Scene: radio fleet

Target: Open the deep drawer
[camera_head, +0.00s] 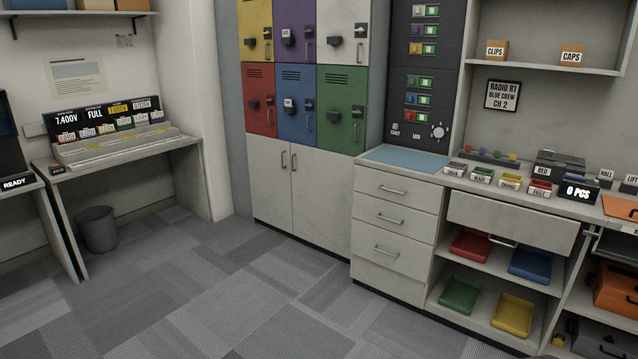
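A stack of three light grey drawers stands right of centre under a blue-topped counter. The bottom drawer (375,266) has the tallest front of the three and looks shut, with a bar handle (386,251) near its top. The middle drawer (410,222) and top drawer (415,195) also look shut. A wider drawer front (511,222) sits to the right under the counter, its handle at the lower edge. No label marks which one is the deep drawer. My gripper is not in view.
The carpet (230,290) before the drawers is clear. Lower double doors (300,190) under coloured lockers stand left of the drawers. An open shelf with red, blue, green and yellow trays (458,297) is to the right. A bin (97,229) stands by the left desk.

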